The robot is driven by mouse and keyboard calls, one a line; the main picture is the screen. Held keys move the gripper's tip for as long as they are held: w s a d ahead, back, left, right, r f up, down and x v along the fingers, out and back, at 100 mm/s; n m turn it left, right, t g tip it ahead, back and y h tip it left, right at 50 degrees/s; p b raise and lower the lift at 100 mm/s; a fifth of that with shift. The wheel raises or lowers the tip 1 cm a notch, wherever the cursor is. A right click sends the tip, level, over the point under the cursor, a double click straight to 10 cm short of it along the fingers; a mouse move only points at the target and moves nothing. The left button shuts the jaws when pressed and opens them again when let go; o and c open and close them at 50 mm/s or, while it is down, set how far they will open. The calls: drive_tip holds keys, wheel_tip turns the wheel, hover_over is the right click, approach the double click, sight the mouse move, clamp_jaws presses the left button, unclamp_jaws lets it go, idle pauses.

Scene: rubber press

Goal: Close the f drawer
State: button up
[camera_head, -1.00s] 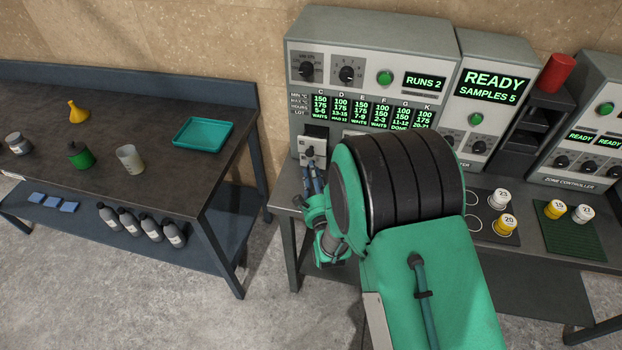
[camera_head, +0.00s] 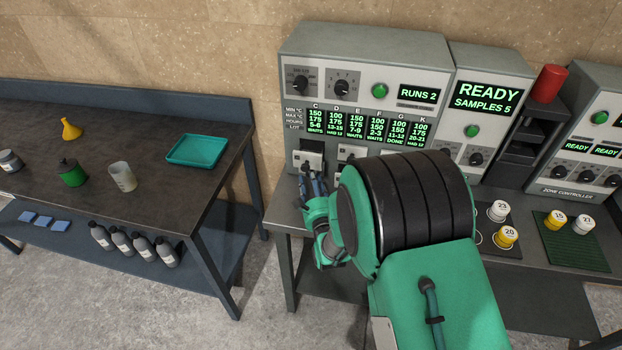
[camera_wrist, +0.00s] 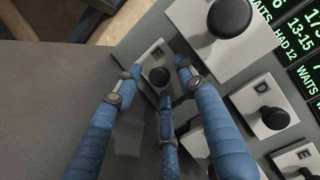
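The F drawer (camera_wrist: 147,86) shows in the wrist view as a small pale front marked F with a round black knob (camera_wrist: 158,77). My gripper (camera_wrist: 157,82) has its blue fingers spread around this front, with the knob between them. I see no clear grip on the knob. In the head view my gripper (camera_head: 314,187) is at the left end of the console, just below the upper-left drawer (camera_head: 311,157). There the F drawer is hidden behind my gripper and arm. How far it stands out is hard to tell.
A larger-looking drawer front (camera_wrist: 240,45) with a black knob is close to the fingers. The D drawer (camera_wrist: 268,112) and E drawer (camera_wrist: 298,158) are beside it. A bench (camera_head: 130,190) stands to the left. Sample pots (camera_head: 505,237) stand on the console table at right.

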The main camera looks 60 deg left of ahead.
drive_tip(key=shift+s+d, duration=0.1)
drive_tip(key=shift+d, duration=0.1)
drive_tip(key=v, duration=1.1)
drive_tip(key=shift+s+d, duration=0.1)
drive_tip(key=shift+d, duration=0.15)
idle(0.4)
